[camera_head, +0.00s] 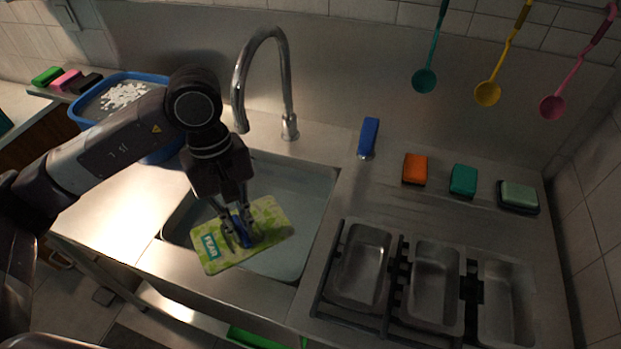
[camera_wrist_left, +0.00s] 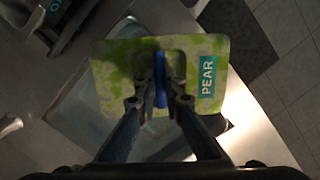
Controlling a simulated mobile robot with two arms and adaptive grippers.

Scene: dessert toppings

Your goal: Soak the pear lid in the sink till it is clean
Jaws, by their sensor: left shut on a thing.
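The pear lid (camera_head: 272,220) is a flat green-and-yellow patterned plate with a teal PEAR label and a blue handle. My left gripper (camera_head: 238,238) is shut on the lid's blue handle. It holds the lid tilted above the front left part of the sink (camera_head: 311,195). In the left wrist view the lid (camera_wrist_left: 118,65) lies under the gripper (camera_wrist_left: 160,85), with darker smudges on its green surface. The sink basin looks grey, with what may be water in it. The curved faucet (camera_head: 288,90) stands behind the basin. My right gripper is not in view.
Metal trays (camera_head: 362,266) sit in a black rack right of the sink. Orange (camera_head: 415,169) and teal (camera_head: 463,180) sponges and a blue-handled tool (camera_head: 369,137) lie behind them. A blue tub (camera_head: 151,77) with white bits stands at left. Colored ladles (camera_head: 424,79) hang on the wall.

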